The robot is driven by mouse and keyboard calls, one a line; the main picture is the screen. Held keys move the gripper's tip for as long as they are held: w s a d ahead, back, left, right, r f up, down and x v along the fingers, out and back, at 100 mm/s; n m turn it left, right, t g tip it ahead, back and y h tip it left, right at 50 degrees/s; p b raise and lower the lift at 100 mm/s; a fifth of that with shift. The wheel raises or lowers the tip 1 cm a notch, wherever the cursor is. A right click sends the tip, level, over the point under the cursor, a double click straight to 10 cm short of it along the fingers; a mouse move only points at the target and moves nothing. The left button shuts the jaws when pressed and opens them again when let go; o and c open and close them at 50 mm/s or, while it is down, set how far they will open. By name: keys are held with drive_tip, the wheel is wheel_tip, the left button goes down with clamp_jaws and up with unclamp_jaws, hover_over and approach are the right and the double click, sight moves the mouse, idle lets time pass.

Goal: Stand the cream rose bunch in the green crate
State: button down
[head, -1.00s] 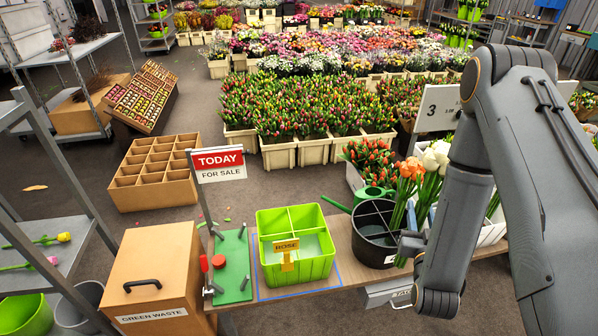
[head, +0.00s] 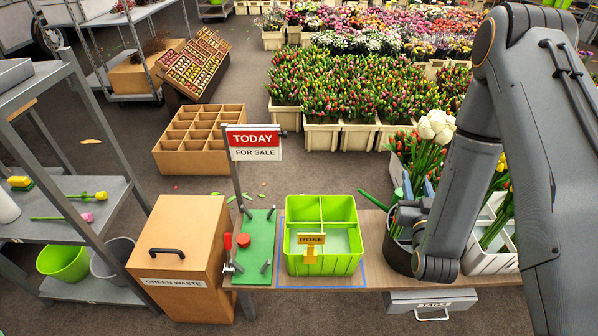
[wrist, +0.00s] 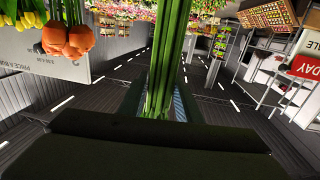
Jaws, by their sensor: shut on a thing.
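The cream rose bunch (head: 437,126) shows pale heads above long green stems, at the right of the head view. My gripper (head: 410,212) is at the black bucket (head: 398,255), partly hidden by my arm. It is shut on the bunch's stems, which fill the middle of the wrist view (wrist: 165,75); the heads are out of that view. Whether the stem ends are inside the bucket is hidden. The green crate (head: 322,263) stands left of the bucket on the bench. Its compartments look empty, and a ROSE tag (head: 311,240) is on its front.
A TODAY sign (head: 253,142) on a post and a green board (head: 255,245) with pegs stand left of the crate. A white crate of flowers (head: 490,263) is at the right.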

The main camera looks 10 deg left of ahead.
drive_tip(key=w+a+r+n+g+y+b, duration=0.1)
drive_tip(key=w+a+n+g+y+b, duration=0.15)
drive_tip(key=a+n+y, duration=0.4)
drive_tip(key=w+a+n+g+y+b, duration=0.15)
drive_tip(key=a+y+b, duration=0.25)
drive_tip(key=a, duration=0.6)
drive_tip(key=s+a+n+g+y+b, duration=0.5)
drive_tip(key=s+a+n+g+b, duration=0.2)
drive_tip(key=a+g, duration=0.5)
drive_tip(key=shift+s+a+n+g+y, duration=0.4)
drive_tip(key=shift+s+a+n, duration=0.15)
drive_tip(key=shift+s, duration=0.3)
drive_tip(key=shift+r, duration=0.1)
wheel_tip(320, 180, down, 18)
drive_tip(key=b, duration=0.9)
drive_tip(key=shift+b, duration=0.4)
drive_tip(key=shift+d, duration=0.1)
